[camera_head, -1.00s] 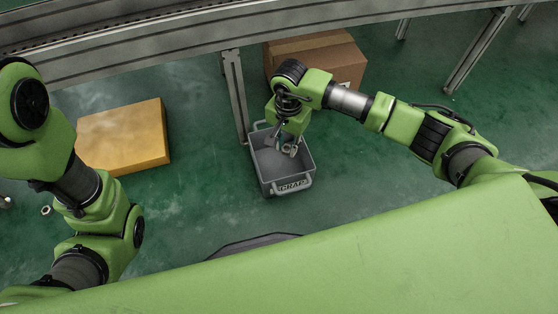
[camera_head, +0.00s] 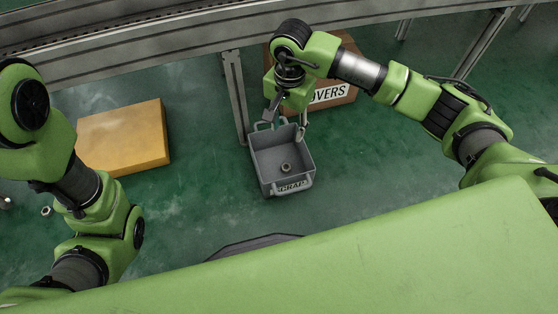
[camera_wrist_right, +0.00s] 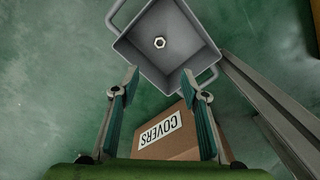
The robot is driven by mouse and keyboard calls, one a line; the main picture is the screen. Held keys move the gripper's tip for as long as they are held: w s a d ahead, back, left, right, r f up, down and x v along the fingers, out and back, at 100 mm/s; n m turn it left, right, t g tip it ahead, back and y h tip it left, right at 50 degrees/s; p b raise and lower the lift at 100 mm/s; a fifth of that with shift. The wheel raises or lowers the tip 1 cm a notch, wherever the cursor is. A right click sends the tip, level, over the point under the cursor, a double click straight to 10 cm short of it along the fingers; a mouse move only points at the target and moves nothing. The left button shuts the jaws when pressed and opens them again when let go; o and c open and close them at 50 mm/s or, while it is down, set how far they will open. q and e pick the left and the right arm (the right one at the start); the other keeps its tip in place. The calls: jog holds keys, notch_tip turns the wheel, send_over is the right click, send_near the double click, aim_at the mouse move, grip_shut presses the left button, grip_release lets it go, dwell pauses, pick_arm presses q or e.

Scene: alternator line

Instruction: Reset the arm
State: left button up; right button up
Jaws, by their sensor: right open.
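My right arm (camera_head: 410,95) reaches in from the right. Its gripper (camera_head: 286,124) is over the far edge of the grey scrap bin (camera_head: 262,180). In the right wrist view the gripper (camera_wrist_right: 158,84) is open with nothing between its fingers, and the bin (camera_wrist_right: 203,60) shows beyond the fingertips. A metal nut (camera_head: 286,167) lies on the bin's floor; it also shows in the right wrist view (camera_wrist_right: 159,43). My left arm (camera_head: 75,200) is folded at the left; its gripper does not show.
A cardboard box marked COVERS (camera_head: 345,80) stands behind the bin, partly hidden by my right arm. A yellow-orange box (camera_head: 125,138) lies on the left. A conveyor frame (camera_head: 170,42) crosses the back, with a leg (camera_head: 236,95) beside the bin. A small nut (camera_head: 46,211) lies on the floor.

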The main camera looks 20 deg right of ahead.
jog(key=shift+r, duration=1.45)
